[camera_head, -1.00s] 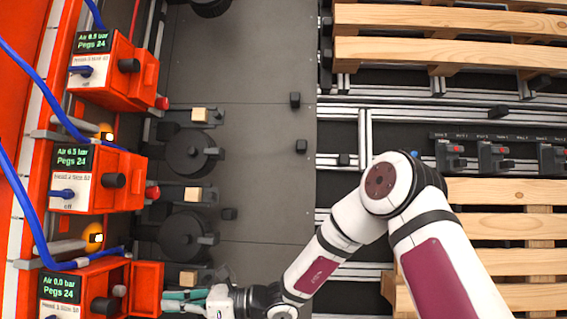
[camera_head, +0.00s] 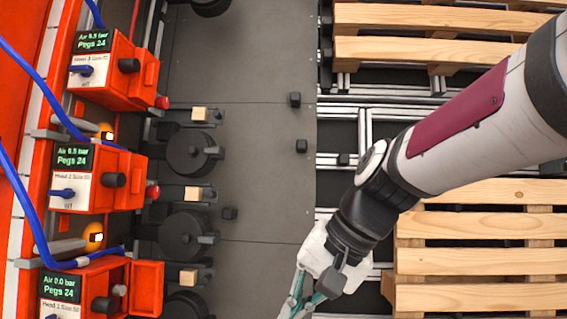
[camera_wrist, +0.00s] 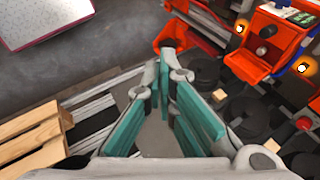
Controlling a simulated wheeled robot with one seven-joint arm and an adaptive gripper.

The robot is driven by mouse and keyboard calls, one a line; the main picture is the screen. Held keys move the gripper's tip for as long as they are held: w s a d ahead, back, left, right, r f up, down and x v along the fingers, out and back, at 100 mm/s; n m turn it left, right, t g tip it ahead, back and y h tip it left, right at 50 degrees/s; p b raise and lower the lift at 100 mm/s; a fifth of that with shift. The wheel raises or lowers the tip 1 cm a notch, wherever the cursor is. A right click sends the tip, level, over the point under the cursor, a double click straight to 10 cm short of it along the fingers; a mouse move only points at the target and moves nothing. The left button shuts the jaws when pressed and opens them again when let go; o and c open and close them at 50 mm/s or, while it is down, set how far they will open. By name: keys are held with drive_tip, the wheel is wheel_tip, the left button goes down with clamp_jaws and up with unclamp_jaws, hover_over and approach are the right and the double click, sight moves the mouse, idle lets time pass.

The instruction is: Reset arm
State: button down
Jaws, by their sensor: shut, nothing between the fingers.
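My gripper (camera_head: 298,300) is at the bottom middle of the head view, over the edge between the grey floor plate and the metal rails. Its fingertips run toward the bottom edge of that view. In the wrist view my gripper (camera_wrist: 166,72) shows its teal finger pads coming together at the tips, with nothing between them. My arm reaches in from the right edge of the head view, over the pallets. The gripper is apart from the orange head units.
Orange head units (camera_head: 112,78) with blue hoses line the left. The lowest unit (camera_head: 85,285) has its front box open and reads 0.0 bar. Wooden pallets (camera_head: 480,255) lie at right. Small wood blocks (camera_head: 193,193) sit beside black discs. The grey floor plate (camera_head: 265,190) is mostly clear.

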drive_tip(key=s+d+r+n+t+h, duration=0.2)
drive_tip(key=s+d+r+h, duration=0.1)
drive_tip(key=d, duration=0.6)
drive_tip(key=s+d+r+n+t+h, duration=0.2)
drive_tip(key=s+d, duration=0.3)
drive_tip(key=d, duration=0.3)
drive_tip(key=shift+d+r+t+h, duration=0.4)
drive_tip(key=shift+r+t, duration=0.2)
drive_tip(key=shift+t, duration=0.2)
